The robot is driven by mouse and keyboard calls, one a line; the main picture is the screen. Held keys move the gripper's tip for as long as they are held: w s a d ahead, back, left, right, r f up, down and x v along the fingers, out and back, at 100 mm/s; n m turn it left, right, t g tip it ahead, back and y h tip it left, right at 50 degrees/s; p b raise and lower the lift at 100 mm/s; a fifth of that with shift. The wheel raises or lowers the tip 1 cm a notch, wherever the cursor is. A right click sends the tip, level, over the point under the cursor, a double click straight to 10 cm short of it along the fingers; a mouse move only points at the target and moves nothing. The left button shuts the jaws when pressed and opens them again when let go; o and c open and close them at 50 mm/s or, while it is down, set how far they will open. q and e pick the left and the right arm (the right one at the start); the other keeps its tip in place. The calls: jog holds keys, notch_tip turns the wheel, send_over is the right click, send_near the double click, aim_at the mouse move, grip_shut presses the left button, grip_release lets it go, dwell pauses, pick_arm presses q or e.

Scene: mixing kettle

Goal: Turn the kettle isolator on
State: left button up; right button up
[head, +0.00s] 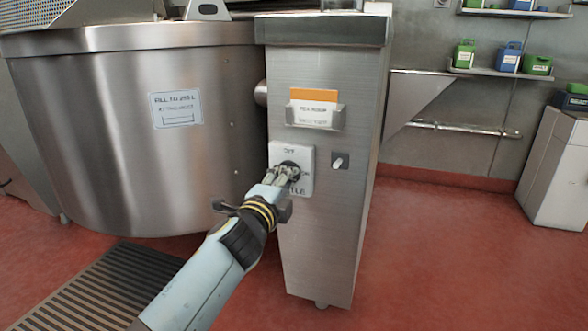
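The kettle isolator (305,158) is a pale square switch plate with a dark round knob on the front of the steel column. Part of the lettering under the knob shows, ending in "TLE". My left gripper (283,174) comes up from the lower left, with its fingertips at the knob. The fingers and wrist cover part of the knob and the plate's lower left. The knob's exact angle is hidden. Whether the fingers are closed on the knob or only around it, I cannot tell. My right gripper is not in view.
A large steel kettle (100,110) stands left of the column (345,230). A card holder (315,113) sits above the isolator, and a small switch (340,161) is just right of it. A floor grate (100,285) lies lower left.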

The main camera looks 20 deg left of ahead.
pick_arm(q)
jog(key=o, duration=0.4)
jog(key=shift+s+a+p, duration=0.1)
jog(key=shift+s+p, duration=0.45)
jog(key=shift+s, duration=2.95)
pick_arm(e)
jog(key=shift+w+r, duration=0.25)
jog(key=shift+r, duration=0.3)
